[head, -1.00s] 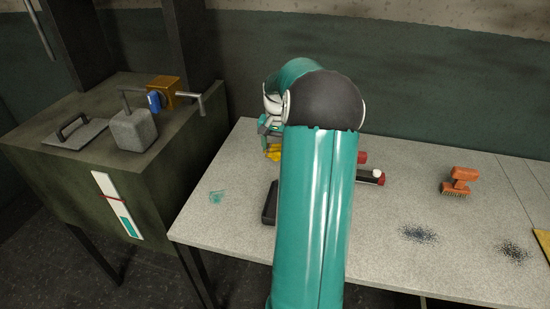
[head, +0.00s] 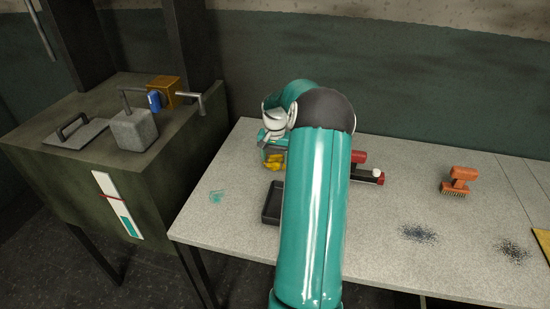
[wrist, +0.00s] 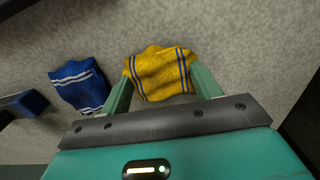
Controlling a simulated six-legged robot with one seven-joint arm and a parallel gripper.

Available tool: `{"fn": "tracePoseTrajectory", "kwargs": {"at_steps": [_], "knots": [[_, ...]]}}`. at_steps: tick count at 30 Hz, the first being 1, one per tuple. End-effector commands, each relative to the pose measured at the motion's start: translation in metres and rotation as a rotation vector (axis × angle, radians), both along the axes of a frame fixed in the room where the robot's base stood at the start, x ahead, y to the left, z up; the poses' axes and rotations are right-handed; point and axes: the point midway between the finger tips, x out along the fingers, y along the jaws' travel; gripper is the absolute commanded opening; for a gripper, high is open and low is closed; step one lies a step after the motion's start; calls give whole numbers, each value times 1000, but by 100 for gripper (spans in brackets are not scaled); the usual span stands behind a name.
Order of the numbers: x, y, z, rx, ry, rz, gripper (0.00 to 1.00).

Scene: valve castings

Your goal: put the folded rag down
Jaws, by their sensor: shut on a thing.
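The folded rag (wrist: 158,74) is yellow with dark blue stripes. In the wrist view it sits between the two teal fingers of my gripper (wrist: 161,80), which is shut on it. In the head view the yellow rag (head: 274,161) shows below my gripper (head: 271,150), over the back left part of the bench (head: 225,225). Whether the rag touches the bench I cannot tell. My arm hides part of the bench behind it.
A blue cloth with white stripes (wrist: 78,86) lies left of the rag in the wrist view. A dark tray (head: 270,217) stands nearer the front. A red-and-dark tool (head: 366,173) and an orange brush (head: 459,181) lie to the right. The bench's left front is mostly clear.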

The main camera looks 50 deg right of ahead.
Motion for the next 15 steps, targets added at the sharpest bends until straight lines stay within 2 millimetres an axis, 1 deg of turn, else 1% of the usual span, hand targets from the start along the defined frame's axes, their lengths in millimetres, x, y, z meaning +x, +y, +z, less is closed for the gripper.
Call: {"fn": "tracePoseTrajectory", "kwargs": {"at_steps": [1, 2, 3, 5, 12, 15], "knots": [[0, 1, -2, 1, 0, 1, 45], [0, 0, -2, 0, 0, 1, 67], [0, 0, -2, 0, 0, 1, 75], [0, 0, -2, 0, 0, 1, 85], [0, 0, -1, 0, 0, 1, 85], [0, 0, 2, 0, 0, 0, 85]]}}
